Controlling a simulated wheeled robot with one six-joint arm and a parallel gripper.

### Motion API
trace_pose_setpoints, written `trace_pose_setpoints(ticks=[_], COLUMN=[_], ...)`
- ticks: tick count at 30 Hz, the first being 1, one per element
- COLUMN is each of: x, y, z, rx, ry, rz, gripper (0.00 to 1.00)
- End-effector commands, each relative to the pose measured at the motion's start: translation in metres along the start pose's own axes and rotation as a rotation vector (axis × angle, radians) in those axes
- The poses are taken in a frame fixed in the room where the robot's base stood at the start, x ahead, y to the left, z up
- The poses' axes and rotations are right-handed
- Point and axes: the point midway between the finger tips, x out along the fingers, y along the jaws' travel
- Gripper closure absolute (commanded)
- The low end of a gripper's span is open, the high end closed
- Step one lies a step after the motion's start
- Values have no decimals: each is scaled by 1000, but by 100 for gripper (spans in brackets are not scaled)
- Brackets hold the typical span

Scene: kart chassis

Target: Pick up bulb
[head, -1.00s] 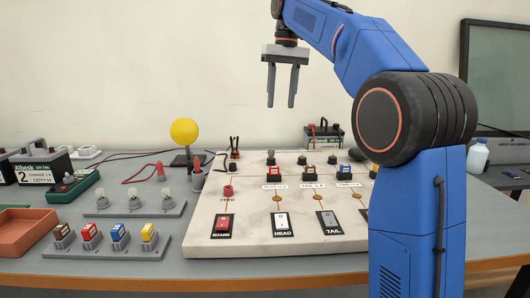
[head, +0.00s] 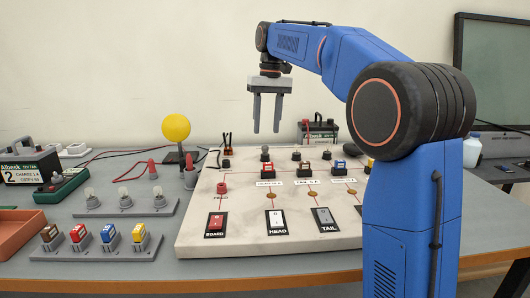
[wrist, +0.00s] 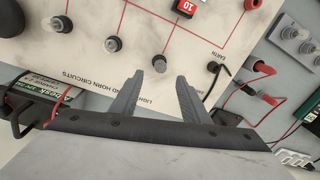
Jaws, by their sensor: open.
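My gripper (head: 266,130) is open and empty, pointing down above the back of the white circuit board in the head view. In the wrist view, my gripper (wrist: 160,76) has its fingers apart over the board. A small grey rounded piece, perhaps a bulb in a holder (head: 265,151), stands on the board below the fingers. A grey round piece (wrist: 160,63) shows near the fingertips in the wrist view; I cannot tell if it is a bulb.
The white board (head: 240,241) carries rocker switches, coloured fuses and terminals. Coloured fuses stand in a rack (head: 85,251) at front left, beside a red-brown tray (head: 18,232). A yellow ball (head: 176,128) stands on a post behind. A battery (head: 318,131) sits at the back.

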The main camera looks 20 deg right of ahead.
Motion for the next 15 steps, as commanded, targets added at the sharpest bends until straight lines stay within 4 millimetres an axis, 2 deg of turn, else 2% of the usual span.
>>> trace_pose_setpoints(ticks=[9, 15], x=[22, 49], y=[0, -1], z=[0, 2], rx=[0, 0], ry=[-1, -2], rz=[0, 0], gripper=[58, 58])
